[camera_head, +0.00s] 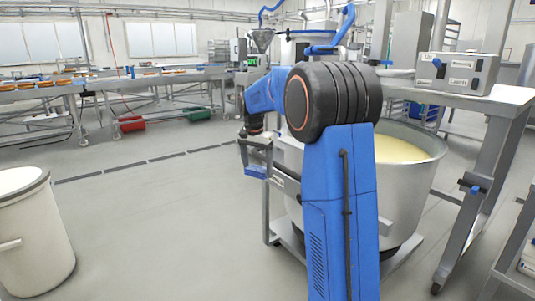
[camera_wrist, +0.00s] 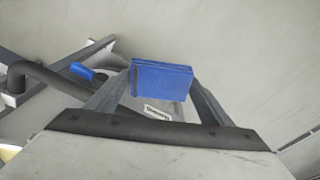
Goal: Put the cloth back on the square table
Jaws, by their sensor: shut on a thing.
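The folded blue cloth (camera_wrist: 162,80) sits between the two fingers of my gripper (camera_wrist: 155,88) in the wrist view. My gripper is shut on it. I cannot tell which surface is the square table.
A large metal bowl (camera_head: 415,190) with yellow content stands right of my arm on a wheeled frame. A metal table (camera_head: 515,97) with a control box (camera_head: 457,73) is at the right. A white bin (camera_head: 35,235) stands at the left. The floor between is clear.

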